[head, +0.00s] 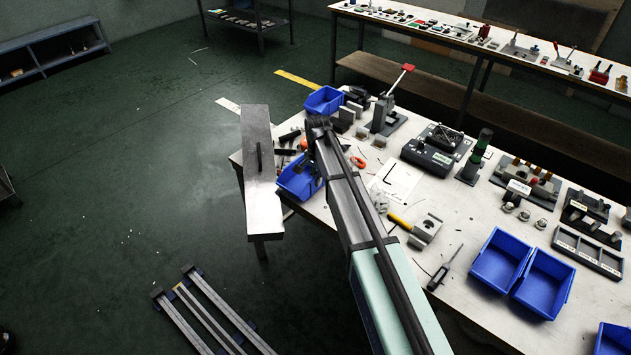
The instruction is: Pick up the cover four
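My arm reaches up from the bottom right over the workbench. Its dark far end, where my gripper (318,124) is, lies above the bench's left end; the fingers cannot be made out, nor whether they hold anything. Left of it is a long grey metal piece (262,205) with a short upright dark peg near its middle. It stands at the bench's left end, with a leg-like part below it. A gap shows between it and my arm's end in the picture. I cannot tell whether this piece is cover four; no label is readable on it.
The white workbench (456,213) holds blue bins (500,262), a lever press (384,113), a green-topped device (476,155), a screwdriver (444,268) and small parts. A second bench (440,25) stands behind. Metal rails (205,318) lie at the lower left. The green floor is mostly clear.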

